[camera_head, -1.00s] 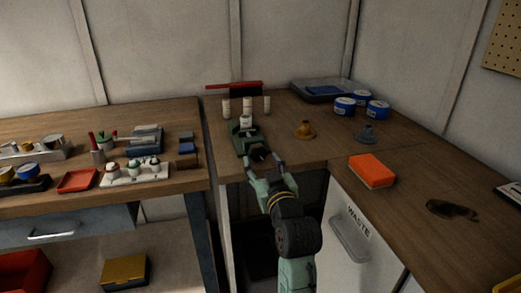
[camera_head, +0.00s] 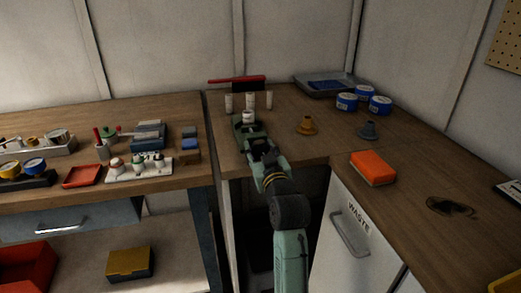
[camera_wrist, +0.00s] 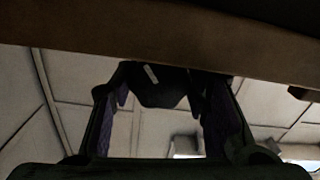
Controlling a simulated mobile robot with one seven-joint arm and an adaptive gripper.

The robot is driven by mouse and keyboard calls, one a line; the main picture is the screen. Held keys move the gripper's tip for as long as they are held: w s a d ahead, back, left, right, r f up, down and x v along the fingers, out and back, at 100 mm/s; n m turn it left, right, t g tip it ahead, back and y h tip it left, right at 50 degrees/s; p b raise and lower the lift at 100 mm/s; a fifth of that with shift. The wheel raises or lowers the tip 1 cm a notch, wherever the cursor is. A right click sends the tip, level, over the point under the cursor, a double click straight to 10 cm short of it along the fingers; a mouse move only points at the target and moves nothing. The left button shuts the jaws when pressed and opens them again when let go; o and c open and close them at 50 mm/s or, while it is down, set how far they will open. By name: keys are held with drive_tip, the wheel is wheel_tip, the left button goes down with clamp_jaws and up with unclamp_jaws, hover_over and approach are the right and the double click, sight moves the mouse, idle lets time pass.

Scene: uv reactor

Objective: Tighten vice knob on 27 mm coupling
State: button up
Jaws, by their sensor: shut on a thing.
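The green vice (camera_head: 240,133) stands near the front edge of the middle bench. A short white coupling (camera_head: 248,117) sits upright at its top. The dark vice knob (camera_wrist: 160,88) shows between my two fingers in the wrist view, with a small light mark on it. My gripper (camera_head: 262,150) is at the front of the vice and is shut on the knob. In the head view my gripper mostly hides the knob and the near part of the vice.
White cylinders (camera_head: 269,99) stand behind the vice, with a red-handled tool (camera_head: 237,81) behind them. A brass funnel-shaped part (camera_head: 307,125) and a grey one (camera_head: 369,130) are to the right. An orange block (camera_head: 372,168) lies nearer. The bench edge (camera_wrist: 160,32) crosses the wrist view.

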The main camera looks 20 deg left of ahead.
drive_tip(key=c, duration=0.4)
drive_tip(key=shift+m, duration=0.4)
drive_tip(key=shift+r+m+p, duration=0.1)
drive_tip(key=shift+m+p, duration=0.7)
drive_tip(key=shift+m, duration=0.1)
drive_tip(key=shift+m+p, duration=0.9)
drive_tip(key=shift+m, duration=0.9)
drive_tip(key=o, duration=0.9)
drive_tip(key=shift+s, duration=0.1)
